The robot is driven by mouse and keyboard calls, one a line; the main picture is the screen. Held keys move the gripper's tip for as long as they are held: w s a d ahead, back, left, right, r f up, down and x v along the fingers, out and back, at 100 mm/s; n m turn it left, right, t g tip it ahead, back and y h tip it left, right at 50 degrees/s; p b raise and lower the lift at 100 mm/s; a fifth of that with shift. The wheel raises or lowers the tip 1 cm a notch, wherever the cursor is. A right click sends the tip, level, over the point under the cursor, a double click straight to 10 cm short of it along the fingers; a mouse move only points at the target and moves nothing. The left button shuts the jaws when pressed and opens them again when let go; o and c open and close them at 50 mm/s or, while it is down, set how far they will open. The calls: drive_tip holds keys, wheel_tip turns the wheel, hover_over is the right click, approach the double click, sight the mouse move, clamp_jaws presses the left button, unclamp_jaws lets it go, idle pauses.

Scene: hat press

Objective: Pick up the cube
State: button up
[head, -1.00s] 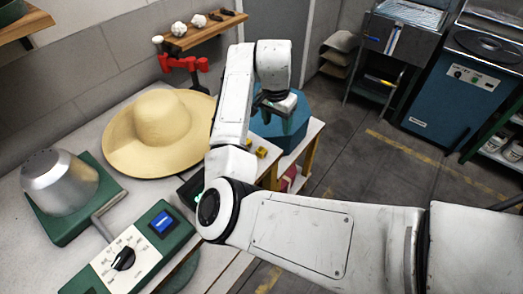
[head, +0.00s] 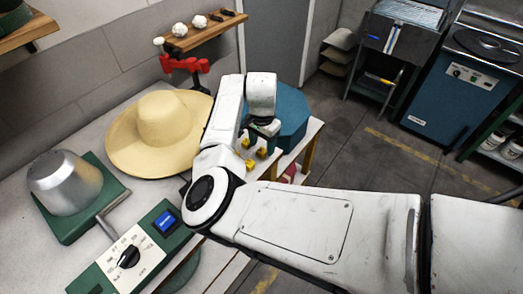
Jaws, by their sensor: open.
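A small yellow cube (head: 262,152) lies on the pale bench near its right end, left of the teal box. Two more small yellow shapes (head: 249,163) show close by; I cannot tell whether they are blocks or parts of my gripper. My gripper (head: 261,134) hangs from the wrist just above and behind the cube, pointing down. It is open, and nothing shows held in it. The fingertips are small and partly hidden, so the exact gap to the cube is unclear.
A straw hat (head: 165,118) lies left of the arm. A teal box (head: 292,113) stands close on the gripper's right. A silver dome press (head: 65,182) and a control panel (head: 128,255) are at the left front. A red clamp (head: 183,63) stands behind.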

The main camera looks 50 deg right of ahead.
drive_tip(key=shift+f, duration=1.15)
clamp_jaws()
drive_tip(key=shift+r, duration=0.1)
